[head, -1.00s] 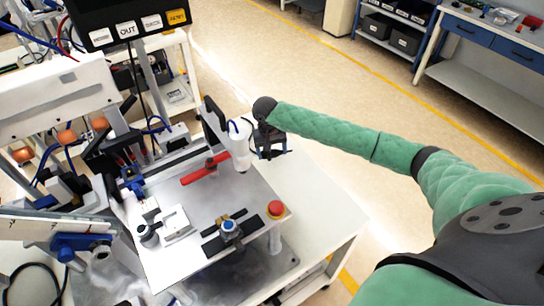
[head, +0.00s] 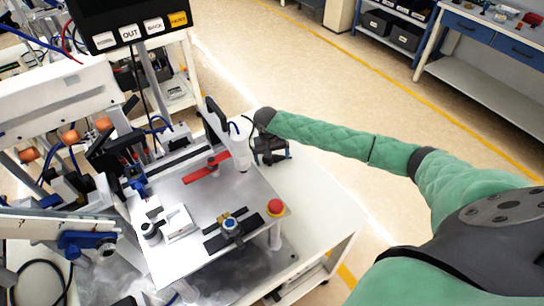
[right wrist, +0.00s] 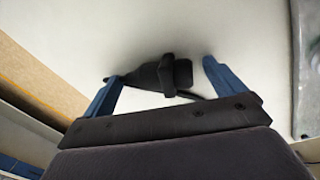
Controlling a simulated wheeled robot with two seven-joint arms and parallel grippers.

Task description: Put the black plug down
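The black plug (right wrist: 172,76) shows in the right wrist view, at a pale surface between the two blue fingers of my right gripper (right wrist: 160,75). A clear gap separates the plug from the right fingertip. The left fingertip is close to a dark part of the plug, and I cannot tell if they touch. The fingers stand wide apart. In the head view my right gripper (head: 271,152) is over the white table (head: 318,200), just right of the machine plate. The plug cannot be made out there. My left gripper is not in view.
A white upright cylinder (head: 243,155) stands close left of my right gripper. The plate carries a red bar (head: 206,169), a blue-topped knob (head: 230,224) and a red button (head: 276,207). The white tabletop to the right is free.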

